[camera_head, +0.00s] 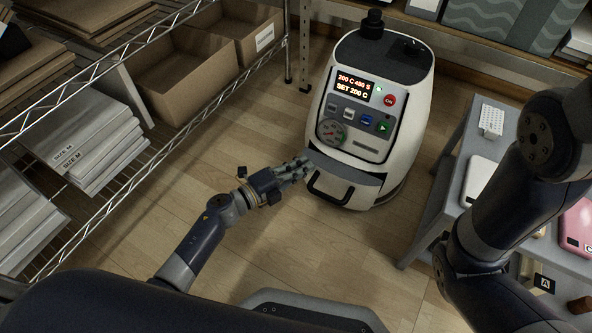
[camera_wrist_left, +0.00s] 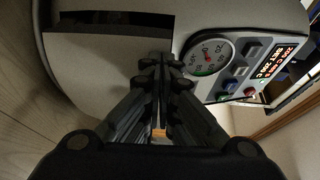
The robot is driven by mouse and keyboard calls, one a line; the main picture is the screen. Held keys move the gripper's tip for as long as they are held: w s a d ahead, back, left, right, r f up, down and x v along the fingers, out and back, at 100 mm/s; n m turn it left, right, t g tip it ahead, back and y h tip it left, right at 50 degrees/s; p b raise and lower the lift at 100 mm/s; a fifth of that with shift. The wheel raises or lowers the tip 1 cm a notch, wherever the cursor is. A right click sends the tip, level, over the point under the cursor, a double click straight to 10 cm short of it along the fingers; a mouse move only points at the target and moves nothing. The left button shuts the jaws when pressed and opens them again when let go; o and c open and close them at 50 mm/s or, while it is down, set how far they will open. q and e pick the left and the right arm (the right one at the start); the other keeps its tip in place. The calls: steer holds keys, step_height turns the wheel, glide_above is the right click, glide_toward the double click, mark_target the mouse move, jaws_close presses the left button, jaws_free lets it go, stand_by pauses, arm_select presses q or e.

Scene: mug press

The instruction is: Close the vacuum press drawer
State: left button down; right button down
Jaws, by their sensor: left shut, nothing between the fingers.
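The vacuum press (camera_head: 382,100) is a white rounded machine with a dark top, standing on the floor. Its drawer (camera_head: 346,169) is at the bottom front, grey with a black handle (camera_head: 328,190), and appears to jut out a little from the body. My left gripper (camera_head: 303,165) is shut and empty at the left end of the drawer front, beside the handle. In the left wrist view the shut fingertips (camera_wrist_left: 161,62) overlap the edge of the grey drawer panel (camera_wrist_left: 100,65), close to the gauge (camera_wrist_left: 208,57). I cannot tell whether they touch. My right gripper is out of view.
A wire shelf (camera_head: 120,110) with cardboard boxes (camera_head: 190,75) and white cartons stands on the left. A grey table (camera_head: 440,190) with a pink item (camera_head: 580,225) is on the right, partly behind my right arm. The wooden floor (camera_head: 290,250) before the press is clear.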

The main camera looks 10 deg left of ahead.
arm_select(q)
steer(key=shift+w+d, duration=0.2)
steer(key=shift+w, duration=0.45)
steer(key=shift+w+d, duration=0.2)
steer(key=shift+w, duration=0.45)
